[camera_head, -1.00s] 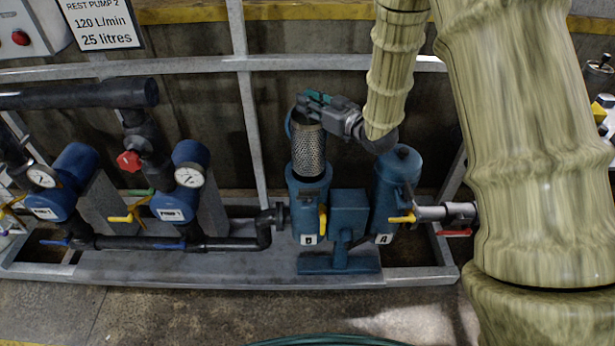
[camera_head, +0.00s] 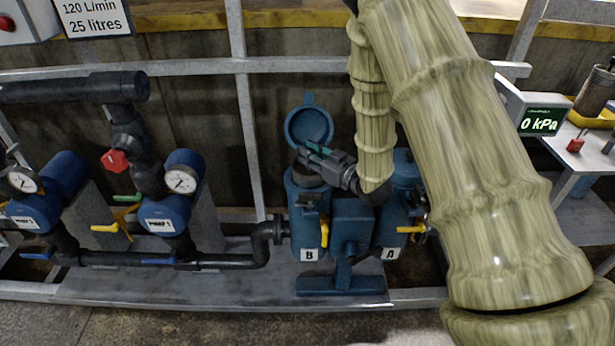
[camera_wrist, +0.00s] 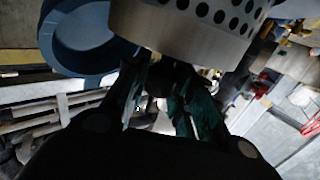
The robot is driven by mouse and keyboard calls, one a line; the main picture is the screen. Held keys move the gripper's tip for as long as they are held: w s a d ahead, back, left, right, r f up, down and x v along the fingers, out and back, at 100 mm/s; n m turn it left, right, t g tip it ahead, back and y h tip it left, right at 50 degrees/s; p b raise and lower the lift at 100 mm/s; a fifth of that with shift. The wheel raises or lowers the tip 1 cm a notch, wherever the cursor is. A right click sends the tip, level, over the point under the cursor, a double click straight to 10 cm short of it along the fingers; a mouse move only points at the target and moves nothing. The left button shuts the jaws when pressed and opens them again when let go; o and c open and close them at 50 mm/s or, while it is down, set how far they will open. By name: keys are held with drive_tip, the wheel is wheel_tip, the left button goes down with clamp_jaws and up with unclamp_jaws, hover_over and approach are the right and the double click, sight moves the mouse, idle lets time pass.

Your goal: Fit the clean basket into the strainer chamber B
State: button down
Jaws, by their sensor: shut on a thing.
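The clean basket is a perforated metal cylinder with a plain band at its edge (camera_wrist: 185,32); it fills the top of the wrist view. My gripper (camera_head: 318,158) is shut on the basket's edge; its fingers also show in the wrist view (camera_wrist: 165,95). In the head view the gripper is right over the mouth of strainer chamber B (camera_head: 307,215), the blue vessel labelled B. Most of the basket is out of sight there, apparently down inside the chamber. Its exact seating depth cannot be told. The round lid of chamber B (camera_head: 309,124) stands open behind; it also shows in the wrist view (camera_wrist: 65,50).
Strainer chamber A (camera_head: 390,225) stands right of B, partly behind my arm. Yellow-handled valves (camera_head: 410,229) sit by the chambers. Blue pumps with gauges (camera_head: 180,190) and black pipes are at left. A 0 kPa display (camera_head: 540,120) is at right.

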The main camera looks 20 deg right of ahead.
drive_tip(key=shift+f+b, duration=1.55)
drive_tip(key=shift+f, duration=1.35)
drive_tip(key=c, duration=1.2)
unclamp_jaws()
drive_tip(key=shift+r, duration=0.2)
drive_tip(key=b+v, duration=0.1)
drive_tip(key=v, duration=1.1)
drive_tip(key=shift+f, duration=0.1)
